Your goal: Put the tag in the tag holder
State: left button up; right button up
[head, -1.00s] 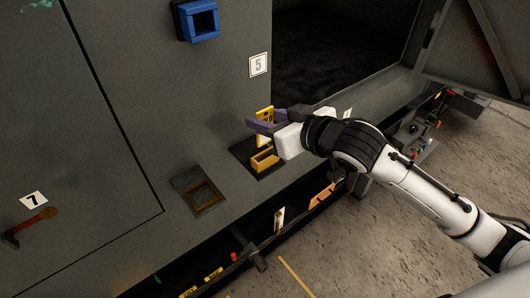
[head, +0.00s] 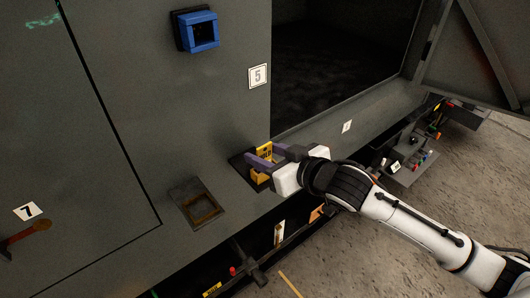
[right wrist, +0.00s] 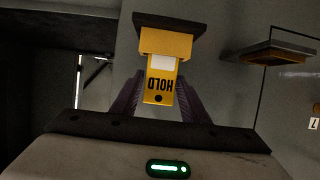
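The yellow tag (head: 264,151), marked HOLD, is between the purple fingers of my right gripper (head: 260,158). In the right wrist view the fingers close on both sides of the tag (right wrist: 160,88). The yellow tag holder (head: 259,178) is on a dark plate on the grey enclosure wall. It also shows in the right wrist view (right wrist: 166,43). The tag's white end is at the mouth of the holder, in line with it; how deep it sits is hidden. My left gripper is not in view.
A large opening is at the right. Clutter lies along the lower ledge.

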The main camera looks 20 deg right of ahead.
jog(key=shift+o, duration=0.9)
jog(key=shift+r, duration=0.3)
jog(key=v, duration=1.2)
jog(key=s+a+f+g, duration=0.1)
jog(key=s+f, duration=0.4)
jog(key=f, duration=0.5)
jog(key=s+a+f+m+g+h, duration=0.1)
jog(key=s+f, duration=0.4)
jog(key=f, duration=0.5)
jog(key=s+a+f+g+h, duration=0.1)
jog(key=s+f, duration=0.4)
jog(key=f, duration=0.5)
jog(key=shift+s+a+m+g, duration=0.2)
jog(key=shift+a+m+g, duration=0.2)
jog(key=shift+a+g, duration=0.2)
